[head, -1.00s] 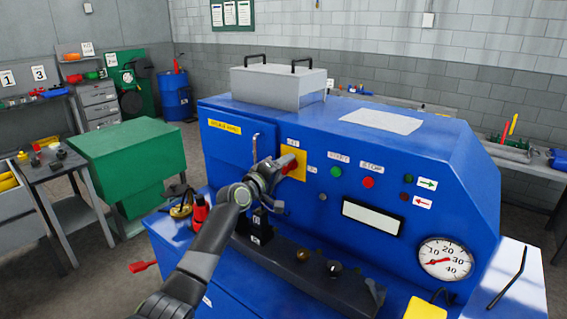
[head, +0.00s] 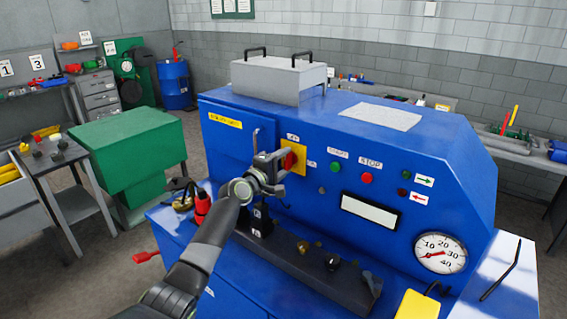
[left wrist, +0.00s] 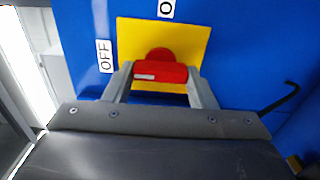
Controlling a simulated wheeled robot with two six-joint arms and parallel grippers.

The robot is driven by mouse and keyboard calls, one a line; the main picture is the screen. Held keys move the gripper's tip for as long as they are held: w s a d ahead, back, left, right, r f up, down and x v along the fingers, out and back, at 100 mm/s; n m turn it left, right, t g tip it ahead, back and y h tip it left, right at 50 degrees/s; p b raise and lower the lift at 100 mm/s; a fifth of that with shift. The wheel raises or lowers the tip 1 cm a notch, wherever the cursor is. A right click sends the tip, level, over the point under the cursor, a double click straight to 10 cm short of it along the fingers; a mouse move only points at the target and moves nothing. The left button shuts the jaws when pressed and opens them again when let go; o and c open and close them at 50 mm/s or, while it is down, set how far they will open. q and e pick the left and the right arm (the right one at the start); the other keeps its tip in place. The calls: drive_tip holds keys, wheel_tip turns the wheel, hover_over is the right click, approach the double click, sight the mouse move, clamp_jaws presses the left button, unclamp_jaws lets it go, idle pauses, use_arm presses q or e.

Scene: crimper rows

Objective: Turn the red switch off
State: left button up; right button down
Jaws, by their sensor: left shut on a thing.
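The red switch (head: 290,161) sits on a yellow plate (head: 299,172) on the blue machine's front panel. In the left wrist view its red handle (left wrist: 160,72) lies crosswise on the yellow plate (left wrist: 190,36), with a white mark at its left end, on the side of the OFF label (left wrist: 105,56). A second label (left wrist: 166,8) at the top is cut off. My left gripper (head: 284,164) is shut on the handle, one finger at each end; it also shows in the left wrist view (left wrist: 160,80). My right gripper is not in view.
Right of the switch are a green button (head: 335,168), a red button (head: 367,178) and a gauge (head: 440,253). A lever (head: 256,142) stands just left of the yellow plate. A dark ledge (head: 290,255) with knobs juts out below.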

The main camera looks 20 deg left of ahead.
use_arm(q)
drive_tip(key=o, duration=1)
drive_tip(key=b+v, duration=0.2)
drive_tip(key=v, duration=1.5)
drive_tip(key=shift+s+a+b, duration=0.1)
drive_tip(key=shift+s+b, duration=0.1)
drive_tip(key=shift+b, duration=0.1)
drive_tip(key=shift+f, duration=0.1)
